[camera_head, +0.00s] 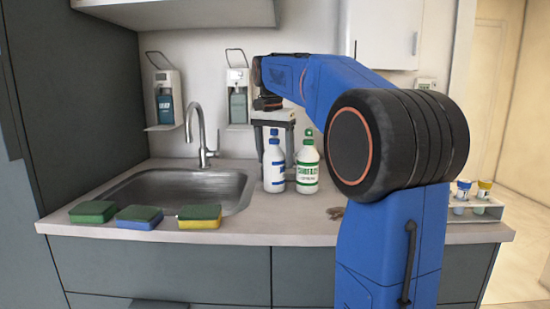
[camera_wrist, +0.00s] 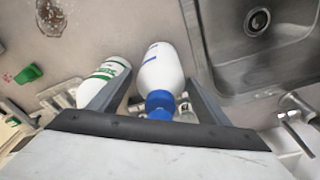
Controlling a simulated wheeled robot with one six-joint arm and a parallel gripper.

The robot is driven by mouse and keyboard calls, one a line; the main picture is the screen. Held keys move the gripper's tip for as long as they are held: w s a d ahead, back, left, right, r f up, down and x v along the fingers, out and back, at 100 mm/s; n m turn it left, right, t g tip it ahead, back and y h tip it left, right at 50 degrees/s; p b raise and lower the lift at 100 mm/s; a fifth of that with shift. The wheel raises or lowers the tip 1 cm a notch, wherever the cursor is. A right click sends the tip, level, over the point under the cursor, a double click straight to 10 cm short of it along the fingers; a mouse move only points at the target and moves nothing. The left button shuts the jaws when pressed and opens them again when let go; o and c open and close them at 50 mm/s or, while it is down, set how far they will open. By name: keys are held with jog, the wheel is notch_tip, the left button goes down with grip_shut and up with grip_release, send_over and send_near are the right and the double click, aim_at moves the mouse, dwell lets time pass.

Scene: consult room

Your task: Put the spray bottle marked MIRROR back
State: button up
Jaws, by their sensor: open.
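A white spray bottle with a blue cap and blue bands (camera_head: 274,168) stands on the counter right of the sink; its lettering is not readable. Just right of it stands a white bottle with a green cap and green label (camera_head: 307,170), whose word looks like SURFACE. My gripper (camera_head: 274,146) is open, over the blue-capped bottle. In the wrist view the blue-capped bottle (camera_wrist: 161,72) shows between the open fingers of my gripper (camera_wrist: 157,62), and the green-labelled bottle (camera_wrist: 106,82) lies left. I cannot tell whether the fingers touch either bottle. No MIRROR marking is readable.
Several sponges, including a blue one (camera_head: 139,217), lie along the counter's front left. The sink (camera_head: 180,187) and tap (camera_head: 203,140) are left of the bottles. A white rack (camera_head: 485,211) with small capped containers stands at the right end. Wall dispensers hang behind.

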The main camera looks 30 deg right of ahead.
aim_at(273, 130)
jog(key=r, duration=0.4)
jog(key=a+r, duration=0.1)
jog(key=r, duration=0.7)
jog(key=shift+s+a, duration=0.15)
jog(key=shift+s, duration=0.15)
jog(key=shift+s+f, duration=0.1)
